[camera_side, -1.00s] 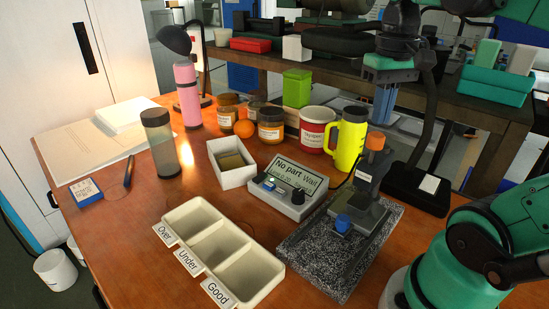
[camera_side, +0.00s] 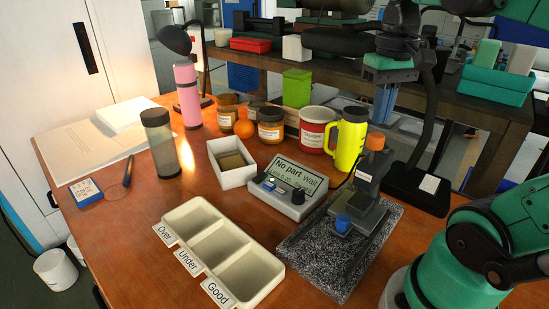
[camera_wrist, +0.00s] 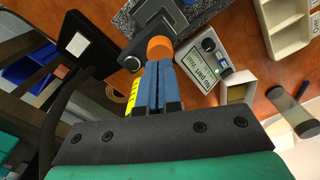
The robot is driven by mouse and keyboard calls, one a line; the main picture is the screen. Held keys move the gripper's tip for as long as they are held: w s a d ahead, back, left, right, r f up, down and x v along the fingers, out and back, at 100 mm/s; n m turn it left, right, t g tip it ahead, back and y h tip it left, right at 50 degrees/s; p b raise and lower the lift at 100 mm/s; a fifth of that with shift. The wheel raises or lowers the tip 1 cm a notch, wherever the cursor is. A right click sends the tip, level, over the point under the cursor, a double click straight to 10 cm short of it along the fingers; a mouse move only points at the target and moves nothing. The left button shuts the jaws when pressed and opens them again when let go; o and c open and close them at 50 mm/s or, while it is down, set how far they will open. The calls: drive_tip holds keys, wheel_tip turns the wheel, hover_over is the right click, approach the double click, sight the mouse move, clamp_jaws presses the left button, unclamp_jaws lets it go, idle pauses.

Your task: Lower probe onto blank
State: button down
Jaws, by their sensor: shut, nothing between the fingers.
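The gauge stand (camera_side: 366,190) is dark grey with an orange cap (camera_side: 376,141) on top and stands on a speckled stone plate (camera_side: 325,262). A small blue part (camera_side: 343,223) sits low at its front. I cannot make out the probe tip or a blank under it. The readout box (camera_side: 290,186) beside it shows "No part" and "Wait". My gripper (camera_side: 382,110) is shut and empty, pointing down above and behind the stand. In the wrist view its blue fingers (camera_wrist: 157,72) point toward the orange cap (camera_wrist: 159,47), with no clear contact.
A white box (camera_side: 236,178) with contents stands left of the readout. A three-compartment tray (camera_side: 268,288) marked Over, Under and Good lies in front. A yellow bottle (camera_side: 348,145) and a red mug (camera_side: 316,132) stand close behind the stand. A black base (camera_side: 418,192) is at its right.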

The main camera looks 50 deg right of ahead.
drive_tip(key=shift+f, duration=1.35)
idle(0.6)
drive_tip(key=shift+r, duration=3.5)
drive_tip(key=w+a+f+n+t, duration=0.6)
drive_tip(key=a+f, duration=0.5)
drive_tip(key=f, duration=0.2)
drive_tip(key=shift+w+t, duration=0.6)
drive_tip(key=shift+w, duration=0.25)
